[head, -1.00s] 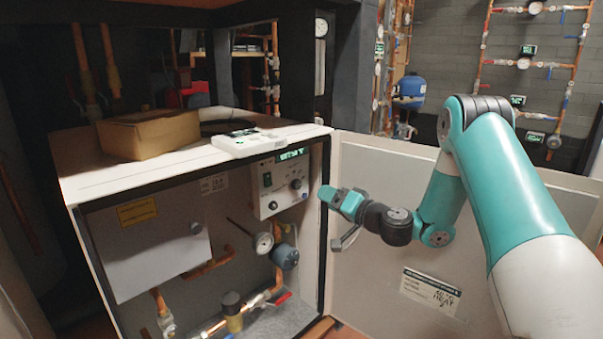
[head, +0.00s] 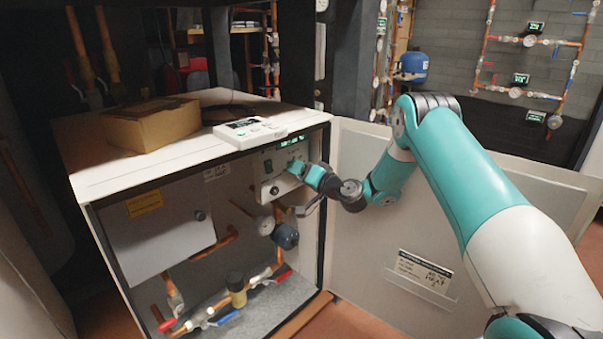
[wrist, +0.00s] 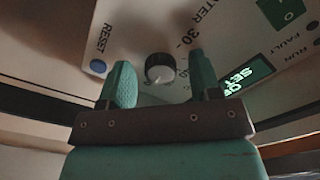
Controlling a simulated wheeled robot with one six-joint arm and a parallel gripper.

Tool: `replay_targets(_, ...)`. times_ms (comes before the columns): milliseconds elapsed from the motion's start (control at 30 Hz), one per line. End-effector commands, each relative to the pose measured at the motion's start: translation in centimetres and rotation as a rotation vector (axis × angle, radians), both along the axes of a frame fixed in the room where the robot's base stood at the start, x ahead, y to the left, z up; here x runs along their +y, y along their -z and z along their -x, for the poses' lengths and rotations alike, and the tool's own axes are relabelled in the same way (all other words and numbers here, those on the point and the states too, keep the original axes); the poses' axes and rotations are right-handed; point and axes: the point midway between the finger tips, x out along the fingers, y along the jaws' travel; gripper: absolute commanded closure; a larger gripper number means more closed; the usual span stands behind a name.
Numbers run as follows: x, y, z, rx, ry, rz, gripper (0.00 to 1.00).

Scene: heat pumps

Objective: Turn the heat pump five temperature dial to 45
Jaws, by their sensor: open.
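In the head view my gripper (head: 299,170) is at the control panel (head: 268,178) and hides the dial.
The panel is inside an open white cabinet (head: 90,175), with its door (head: 420,220) swung to the right. A gauge (head: 265,225) and pipes are below. A box (head: 150,125) and a white device (head: 250,131) lie on top.

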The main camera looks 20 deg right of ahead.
Motion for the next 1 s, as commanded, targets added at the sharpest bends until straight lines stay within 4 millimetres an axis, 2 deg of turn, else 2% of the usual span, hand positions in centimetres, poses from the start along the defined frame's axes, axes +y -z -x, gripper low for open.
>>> replay_targets(100,-0.01,0.0,0.02,0.0,0.0,0.0,0.42)
replay_targets(300,-0.03,0.0,0.04,0.0,0.0,0.0,0.88)
replay_targets(333,-0.04,-0.01,0.05,0.0,0.0,0.0,0.92)
replay_targets(667,-0.07,0.18,0.06,-0.016,0.001,0.041,0.91)
replay_targets(1000,-0.13,0.54,0.06,-0.094,0.001,0.253,0.91)
